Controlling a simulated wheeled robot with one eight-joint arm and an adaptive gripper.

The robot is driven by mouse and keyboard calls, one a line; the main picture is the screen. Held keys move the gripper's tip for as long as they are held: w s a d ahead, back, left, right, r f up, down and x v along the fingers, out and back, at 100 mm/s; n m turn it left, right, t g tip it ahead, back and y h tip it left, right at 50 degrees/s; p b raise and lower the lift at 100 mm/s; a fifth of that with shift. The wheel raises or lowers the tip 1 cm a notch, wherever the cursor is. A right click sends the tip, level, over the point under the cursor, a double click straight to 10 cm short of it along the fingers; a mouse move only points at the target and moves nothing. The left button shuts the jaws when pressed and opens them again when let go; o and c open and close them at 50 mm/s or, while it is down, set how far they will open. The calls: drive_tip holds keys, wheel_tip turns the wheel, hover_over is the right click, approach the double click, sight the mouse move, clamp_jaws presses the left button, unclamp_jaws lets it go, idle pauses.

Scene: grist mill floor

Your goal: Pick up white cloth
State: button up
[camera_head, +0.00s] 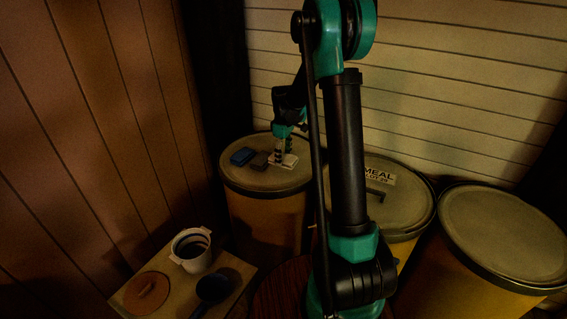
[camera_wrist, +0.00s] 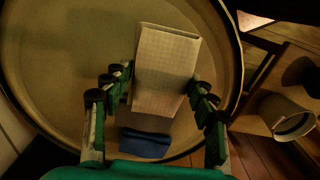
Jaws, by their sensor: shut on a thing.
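The white cloth (camera_head: 287,163) is a folded, pale rectangle at the top of the left drum in the head view. In the wrist view the cloth (camera_wrist: 166,55) fills the space between my fingers and shows a fine grid weave. My gripper (camera_head: 284,152) points down over the drum lid and is shut on the cloth, with one finger at each side of it (camera_wrist: 160,88). I cannot tell whether the cloth touches the lid or is slightly above it.
A dark grey folded piece (camera_head: 260,159) and a blue folded cloth (camera_head: 242,156) lie close by on the drum lid (camera_head: 245,180). A white pot (camera_head: 193,252), a round brown lid (camera_head: 146,293) and a dark pan (camera_head: 214,288) are on a low table. Two more drums stand right.

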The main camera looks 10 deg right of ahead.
sight(284, 156)
wheel_tip(284, 156, up, 16)
idle(0.4)
